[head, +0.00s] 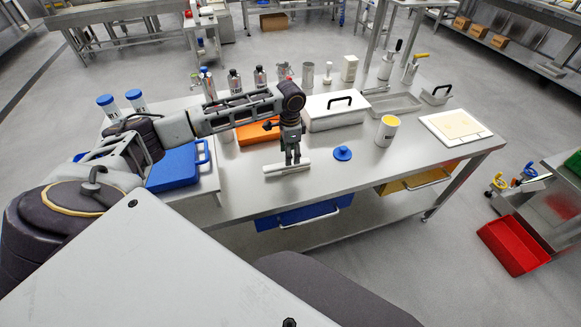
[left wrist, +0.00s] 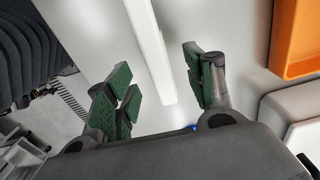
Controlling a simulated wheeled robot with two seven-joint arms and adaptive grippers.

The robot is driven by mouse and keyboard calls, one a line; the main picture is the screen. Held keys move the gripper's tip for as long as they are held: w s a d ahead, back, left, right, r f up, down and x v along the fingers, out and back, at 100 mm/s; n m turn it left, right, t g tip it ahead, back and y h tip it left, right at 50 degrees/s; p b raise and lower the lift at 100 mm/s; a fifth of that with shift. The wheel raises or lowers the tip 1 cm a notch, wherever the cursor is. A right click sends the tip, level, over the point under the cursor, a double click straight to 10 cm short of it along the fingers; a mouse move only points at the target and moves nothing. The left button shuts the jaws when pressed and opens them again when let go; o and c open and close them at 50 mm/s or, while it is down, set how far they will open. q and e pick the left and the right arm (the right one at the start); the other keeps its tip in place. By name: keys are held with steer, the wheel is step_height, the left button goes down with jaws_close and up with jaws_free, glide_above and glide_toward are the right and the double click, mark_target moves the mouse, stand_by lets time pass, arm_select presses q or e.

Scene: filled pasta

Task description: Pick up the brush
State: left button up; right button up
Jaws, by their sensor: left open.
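A long white bar-shaped thing (head: 287,168), which I take to be the brush, lies near the front edge of the steel table. No bristles show on it. My left gripper (head: 293,160) points down right over its middle. In the left wrist view the white brush (left wrist: 150,45) runs between the two green-padded fingers of my left gripper (left wrist: 163,90). The fingers are open, with a gap on both sides of it. I cannot tell how far above it the fingertips are. My right gripper is not in view.
On the steel table (head: 235,190) stand an orange tray (head: 257,133), a white lidded box (head: 333,118), a blue lid (head: 342,153), a yellow-filled cup (head: 387,131) and a white board (head: 455,127). A blue case (head: 175,168) lies left. The table front is mostly clear.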

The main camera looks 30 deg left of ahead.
mark_target(304, 164)
arm_select(q)
steer(key=shift+f, duration=0.2)
steer(key=shift+d+f, duration=0.1)
steer(key=shift+f, duration=0.3)
step_height(304, 164, down, 4)
steer(key=shift+s+d+r, duration=0.1)
steer(key=shift+s+r, duration=0.05)
steer(key=shift+r, duration=0.1)
steer(key=shift+f, duration=0.45)
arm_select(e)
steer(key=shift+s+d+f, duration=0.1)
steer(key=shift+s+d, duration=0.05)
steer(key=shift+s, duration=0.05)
